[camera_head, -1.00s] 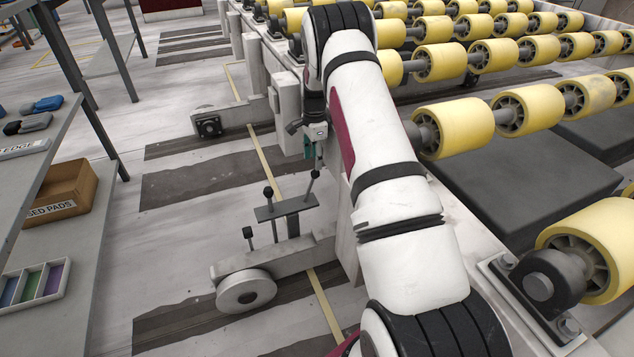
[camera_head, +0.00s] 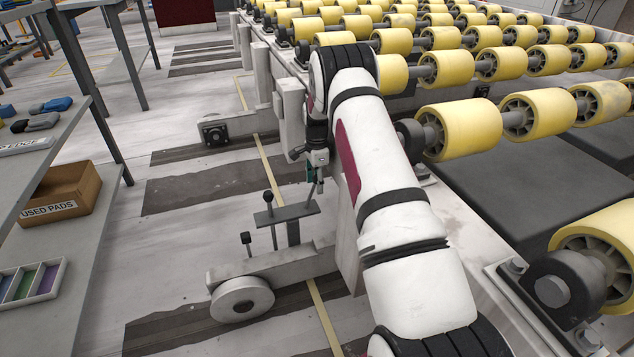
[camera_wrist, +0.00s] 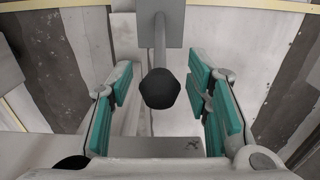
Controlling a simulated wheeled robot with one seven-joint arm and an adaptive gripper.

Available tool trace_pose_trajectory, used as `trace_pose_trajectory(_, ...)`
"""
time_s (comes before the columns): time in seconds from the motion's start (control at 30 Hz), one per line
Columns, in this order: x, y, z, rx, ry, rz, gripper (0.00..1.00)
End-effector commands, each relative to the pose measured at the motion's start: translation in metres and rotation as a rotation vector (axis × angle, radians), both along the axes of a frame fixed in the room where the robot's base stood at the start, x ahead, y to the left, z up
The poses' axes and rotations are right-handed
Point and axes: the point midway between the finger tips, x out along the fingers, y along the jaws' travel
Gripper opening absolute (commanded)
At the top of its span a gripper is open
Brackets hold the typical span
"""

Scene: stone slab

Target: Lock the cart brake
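The cart's brake levers stand by a grey plate (camera_head: 287,213) above the low white frame and its wheel (camera_head: 242,299). One lever with a black knob (camera_head: 268,197) is upright, and a shorter one (camera_head: 246,238) stands to its left. A third lever rises from the plate's right end toward my gripper (camera_head: 314,175). In the wrist view its black knob (camera_wrist: 160,89) sits between the green-padded fingers of my gripper (camera_wrist: 163,106). The fingers are open, with a gap on both sides of the knob. In the head view my arm's end partly hides this lever's top.
The roller conveyor (camera_head: 460,128) with yellow rollers fills the right side. A shelf at the left holds a cardboard box (camera_head: 62,195) and a tray of coloured pads (camera_head: 32,283). Striped floor lies open between shelf and cart.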

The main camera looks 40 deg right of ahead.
Motion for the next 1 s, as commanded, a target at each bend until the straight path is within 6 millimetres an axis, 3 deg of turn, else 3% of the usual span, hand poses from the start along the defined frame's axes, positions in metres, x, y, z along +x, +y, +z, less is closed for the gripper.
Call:
trace_pose_trajectory(0.03, 0.000, 0.000, 0.000, 0.000, 0.000, 0.000, 0.31)
trace_pose_trajectory(0.17, 0.000, 0.000, 0.000, 0.000, 0.000, 0.000, 0.02)
trace_pose_trajectory(0.2, 0.000, 0.000, 0.000, 0.000, 0.000, 0.000, 0.00)
trace_pose_trajectory(1.0, 0.003, 0.012, 0.005, 0.005, 0.001, 0.002, 0.00)
